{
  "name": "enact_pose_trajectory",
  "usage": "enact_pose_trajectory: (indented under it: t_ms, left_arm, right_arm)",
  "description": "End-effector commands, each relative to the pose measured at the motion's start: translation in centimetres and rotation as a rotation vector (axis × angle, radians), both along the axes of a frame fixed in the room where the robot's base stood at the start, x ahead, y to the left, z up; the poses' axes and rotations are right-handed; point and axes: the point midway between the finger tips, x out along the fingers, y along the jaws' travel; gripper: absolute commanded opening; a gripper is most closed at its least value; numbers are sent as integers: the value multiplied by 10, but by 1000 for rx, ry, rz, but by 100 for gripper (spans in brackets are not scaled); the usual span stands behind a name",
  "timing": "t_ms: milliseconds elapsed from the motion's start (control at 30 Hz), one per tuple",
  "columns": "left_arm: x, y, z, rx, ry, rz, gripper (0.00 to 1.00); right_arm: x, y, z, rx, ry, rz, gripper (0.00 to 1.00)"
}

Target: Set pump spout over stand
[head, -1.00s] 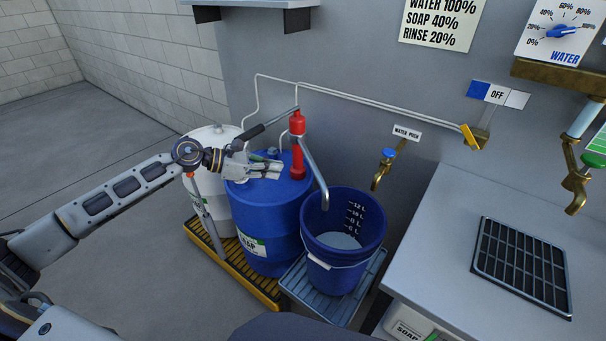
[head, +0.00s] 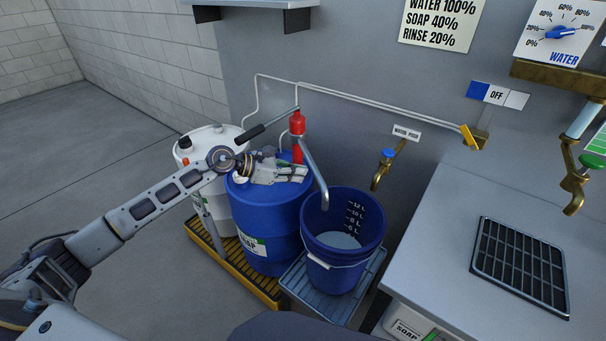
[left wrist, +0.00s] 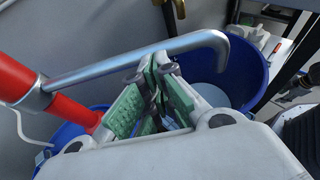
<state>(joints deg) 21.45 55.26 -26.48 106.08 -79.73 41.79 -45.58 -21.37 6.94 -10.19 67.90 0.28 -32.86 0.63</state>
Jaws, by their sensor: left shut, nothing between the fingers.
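The red pump (head: 297,124) stands on the blue soap drum (head: 272,238). Its silver spout (head: 315,177) bends down over the blue bucket (head: 315,240), which sits on the blue-grey slatted stand (head: 364,291). My left gripper (head: 306,174) is shut and empty, low over the drum top beside the spout, hiding the pump's lower part. In the left wrist view the closed green-padded fingers (left wrist: 163,66) lie close to the spout (left wrist: 140,63); I cannot tell whether they touch. The pump's red body (left wrist: 25,85) is at the left there. My right gripper is not in view.
A white drum (head: 213,140) stands behind the blue one, on a yellow-edged pallet (head: 240,277). A brass tap (head: 383,170) sticks out of the wall right of the bucket. A grey counter (head: 440,250) with a black grate (head: 520,265) is at the right. The left floor is clear.

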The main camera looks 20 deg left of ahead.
Motion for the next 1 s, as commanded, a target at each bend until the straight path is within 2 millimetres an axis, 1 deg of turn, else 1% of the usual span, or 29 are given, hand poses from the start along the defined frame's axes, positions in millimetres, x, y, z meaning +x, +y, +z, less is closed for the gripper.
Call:
enact_pose_trajectory:
  t_ms: [33,233,500,767,1000]
  left_arm:
    - [2,-4,0,-3,-1,-1,0]
    - [8,-13,-6,-1,0,0,0]
    - [11,-16,-8,0,0,1,0]
    - [11,-16,-8,-1,-1,0,0]
    - [16,-28,-7,-1,-2,-1,0]
  right_arm:
    - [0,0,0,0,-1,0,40]
    - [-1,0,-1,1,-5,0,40]
    - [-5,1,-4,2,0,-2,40]
    - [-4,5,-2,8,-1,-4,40]
    - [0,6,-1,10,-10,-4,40]
